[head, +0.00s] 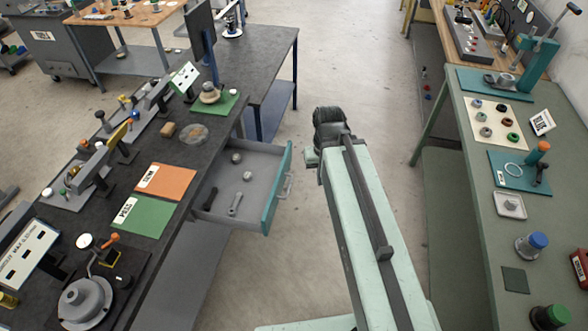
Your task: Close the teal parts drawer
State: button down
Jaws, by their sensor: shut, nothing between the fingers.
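The teal parts drawer (277,190) is pulled out from the left bench, its grey tray showing and its teal front facing right. A pale handle (288,186) is on that front. Inside lie a wrench-like tool, a dark-handled item and a few small round parts. My gripper (330,120) is at the far end of my pale green arm, to the right of the drawer's far front corner. It is shut and empty, with a visible gap to the drawer front. Its fingertips are hard to make out.
The left bench (190,215) carries orange and green mats, fixtures and a dial gauge stand. The right bench (462,200) holds a press, trays and jars. Bare floor (300,270) lies between the benches, around my arm.

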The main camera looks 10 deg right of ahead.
aim_at(268, 164)
jog(key=z, duration=0.1)
jog(key=i, duration=0.6)
jog(key=u, duration=1.95)
